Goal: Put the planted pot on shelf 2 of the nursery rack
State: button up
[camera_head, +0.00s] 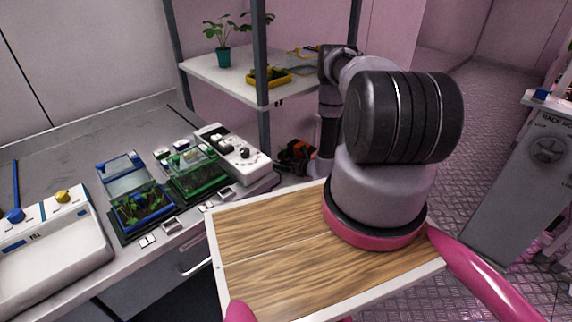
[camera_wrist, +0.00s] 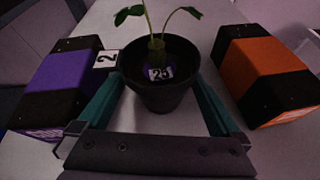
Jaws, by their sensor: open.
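In the wrist view a dark pot (camera_wrist: 160,92) with a green leafy stem stands upright on a pale flat surface. In the head view my gripper (camera_head: 297,155) shows only partly, low behind the rack post, below the white shelf (camera_head: 205,68) of the rack. This pot is hidden there.
A teal pot with a plant (camera_head: 223,57) and a yellow tray (camera_head: 270,77) stand on the white shelf. A dark post (camera_head: 262,60) rises at its front. The left bench holds a blue planter box (camera_head: 140,205), a green one (camera_head: 195,178) and a white device (camera_head: 232,152).

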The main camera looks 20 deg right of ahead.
jog(key=shift+r, duration=0.2)
jog(key=v, duration=1.2)
jog(key=shift+d, duration=0.1)
